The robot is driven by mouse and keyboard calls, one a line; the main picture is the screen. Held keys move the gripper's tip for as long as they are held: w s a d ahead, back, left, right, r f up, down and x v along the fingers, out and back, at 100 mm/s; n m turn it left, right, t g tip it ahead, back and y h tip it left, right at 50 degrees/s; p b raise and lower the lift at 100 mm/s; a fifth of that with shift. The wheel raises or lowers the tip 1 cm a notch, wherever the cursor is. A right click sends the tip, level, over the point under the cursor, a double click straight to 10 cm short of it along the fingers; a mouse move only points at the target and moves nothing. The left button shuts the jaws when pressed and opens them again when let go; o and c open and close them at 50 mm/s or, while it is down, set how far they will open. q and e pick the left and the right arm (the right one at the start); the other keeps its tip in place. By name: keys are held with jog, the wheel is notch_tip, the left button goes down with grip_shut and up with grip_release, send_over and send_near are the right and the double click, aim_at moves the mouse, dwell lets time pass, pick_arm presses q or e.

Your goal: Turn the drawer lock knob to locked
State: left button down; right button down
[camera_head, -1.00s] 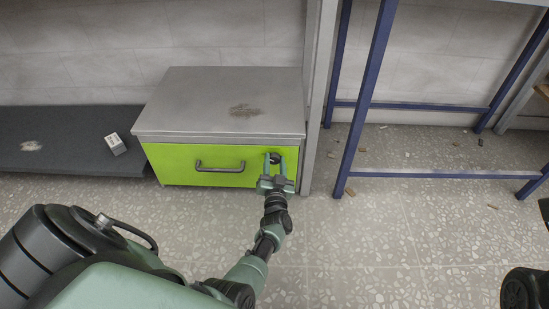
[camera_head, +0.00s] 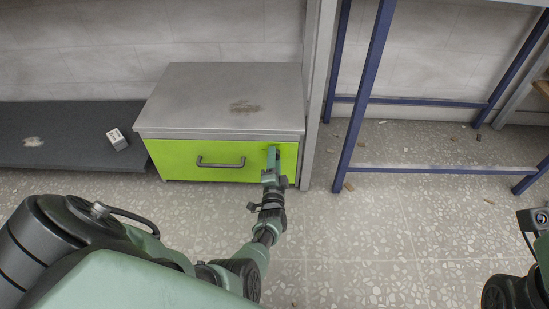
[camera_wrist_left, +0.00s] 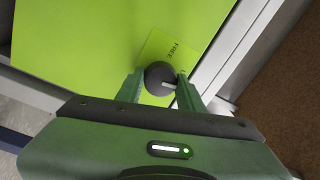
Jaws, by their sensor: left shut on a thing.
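The lime-green drawer (camera_head: 190,163) is under the grey cabinet top and looks shut. In the left wrist view, the round dark lock knob (camera_wrist_left: 154,74) sits on a green plate marked FREE (camera_wrist_left: 173,48). Its pale pointer line aims toward the right-hand finger, not at FREE. My left gripper (camera_head: 273,156) is at the right end of the drawer front, with its fingers on both sides of the knob (camera_wrist_left: 160,84), shut on it. The gripper hides the knob in the head view. No other label on the plate is visible. My right gripper's fingers do not show.
A grey bar handle (camera_head: 221,163) is left of the knob. A grey post (camera_head: 318,100) stands close right of the cabinet, then a blue metal frame (camera_head: 362,100). A small white box (camera_head: 117,139) lies on the dark low platform (camera_head: 65,150). The front floor is mostly clear.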

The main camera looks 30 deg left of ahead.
pick_arm(q)
jog(key=shift+m, duration=1)
jog(key=c, duration=0.9)
grip_release()
jog(key=shift+s, duration=0.15)
